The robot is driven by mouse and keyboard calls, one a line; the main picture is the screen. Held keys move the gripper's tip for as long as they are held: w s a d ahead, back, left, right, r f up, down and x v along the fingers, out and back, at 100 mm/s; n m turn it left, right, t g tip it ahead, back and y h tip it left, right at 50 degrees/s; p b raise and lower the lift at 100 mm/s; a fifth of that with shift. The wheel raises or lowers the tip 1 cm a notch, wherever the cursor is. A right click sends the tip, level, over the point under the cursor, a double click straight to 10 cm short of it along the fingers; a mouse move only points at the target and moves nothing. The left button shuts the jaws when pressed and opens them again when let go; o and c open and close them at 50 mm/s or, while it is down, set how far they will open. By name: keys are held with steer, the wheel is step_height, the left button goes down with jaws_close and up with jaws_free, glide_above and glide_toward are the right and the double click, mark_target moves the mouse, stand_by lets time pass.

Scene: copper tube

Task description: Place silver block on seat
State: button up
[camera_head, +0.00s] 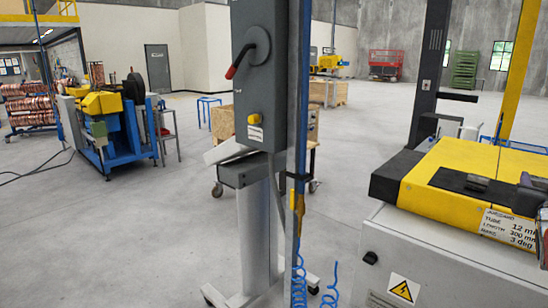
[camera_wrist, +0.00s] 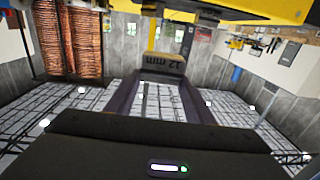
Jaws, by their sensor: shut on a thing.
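In the wrist view my gripper (camera_wrist: 160,82) has two dark fingers reaching away from the camera. A grey block marked "12 mm" (camera_wrist: 163,62) sits between their far ends, its lettering upside down; I take it as the silver block. The gripper is shut on it. The yellow and black machine bed (camera_head: 450,172) stands at the right of the head view, with small dark blocks (camera_head: 477,182) on top. I cannot tell which part of it is the seat.
A grey control box (camera_head: 264,85) with a red-handled switch stands on a post left of the machine. A label plate (camera_head: 510,226) reads tube 12 mm. Blue coiled hoses (camera_head: 299,280) hang near the post.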

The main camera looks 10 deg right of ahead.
steer(key=w+a+f+n+t+y, duration=0.1)
steer(key=w+a+f+n+y, duration=0.2)
steer(key=w+a+f, duration=0.3)
steer(key=w+a+f+n+t+y, duration=0.2)
steer(key=w+a+f+y, duration=0.3)
steer(key=a+f, duration=1.1)
steer(key=w+a+f+n+t+y, duration=0.2)
steer(key=w+a+f, duration=0.7)
steer(key=a, duration=1.7)
step_height(320, 180, down, 2)
steer(key=n+y, duration=0.2)
steer(key=y, duration=0.1)
steer(key=s+f, duration=0.5)
steer(key=f, duration=0.1)
steer(key=shift+f, duration=0.15)
steer(key=shift+a, duration=0.15)
